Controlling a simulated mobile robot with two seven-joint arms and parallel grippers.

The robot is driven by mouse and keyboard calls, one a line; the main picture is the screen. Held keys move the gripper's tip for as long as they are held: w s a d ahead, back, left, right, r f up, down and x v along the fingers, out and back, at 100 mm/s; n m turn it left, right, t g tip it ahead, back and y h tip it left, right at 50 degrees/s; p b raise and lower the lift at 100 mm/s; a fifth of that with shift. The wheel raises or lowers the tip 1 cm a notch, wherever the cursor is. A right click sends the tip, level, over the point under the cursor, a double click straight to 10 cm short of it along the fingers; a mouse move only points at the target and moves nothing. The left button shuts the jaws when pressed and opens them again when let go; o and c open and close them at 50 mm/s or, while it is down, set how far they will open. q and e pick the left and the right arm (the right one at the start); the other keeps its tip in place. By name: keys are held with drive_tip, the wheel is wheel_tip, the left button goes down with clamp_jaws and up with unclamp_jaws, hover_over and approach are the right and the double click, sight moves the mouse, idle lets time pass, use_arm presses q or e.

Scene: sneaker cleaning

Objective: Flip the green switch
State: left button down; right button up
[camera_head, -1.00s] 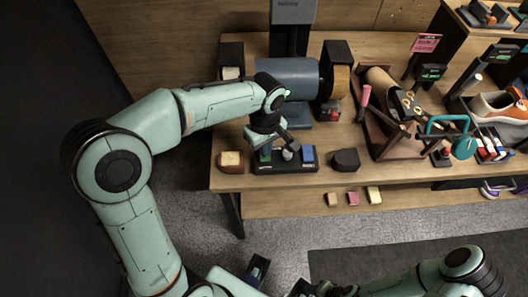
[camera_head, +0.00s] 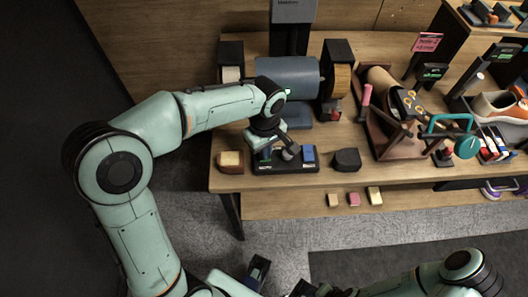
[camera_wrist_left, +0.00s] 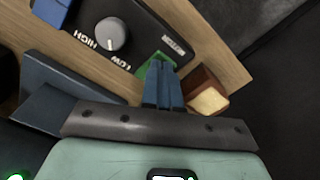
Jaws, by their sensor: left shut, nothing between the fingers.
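The green switch (camera_wrist_left: 150,66) sits at one end of the black control panel (camera_wrist_left: 180,40) in the left wrist view, and is partly hidden by my fingers. In the head view the green switch (camera_head: 265,155) is at the panel's left end. My left gripper (camera_wrist_left: 163,72) is shut and empty, its blue fingertips at the green switch. They overlap it in the wrist view; I cannot tell whether they touch. In the head view the left wrist is above the panel. My right arm (camera_head: 430,281) is low at the right; its gripper's fingers are unclear.
A grey knob (camera_wrist_left: 112,33) and a blue switch (camera_head: 308,154) share the panel. A brown block with a pale top (camera_head: 230,161) stands left of it, a dark block (camera_head: 346,160) right. A grey roller machine (camera_head: 287,78) stands behind. The table's front edge is close.

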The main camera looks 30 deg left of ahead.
use_arm(q)
drive_tip(key=shift+f, duration=0.3)
use_arm(e)
drive_tip(key=shift+f, duration=0.25)
use_arm(q)
drive_tip(key=shift+r, duration=0.1)
use_arm(e)
drive_tip(key=shift+r, duration=0.1)
use_arm(q)
drive_tip(key=shift+r+p, duration=2.35)
drive_tip(key=shift+r, duration=1.1)
use_arm(e)
drive_tip(key=r, duration=0.1)
drive_tip(key=w+r, duration=0.1)
drive_tip(key=r, duration=0.1)
drive_tip(key=w+r, duration=0.1)
drive_tip(key=r, duration=0.1)
drive_tip(key=shift+r, duration=0.1)
use_arm(q)
drive_tip(key=shift+f, duration=0.1)
use_arm(e)
drive_tip(key=shift+s, duration=0.1)
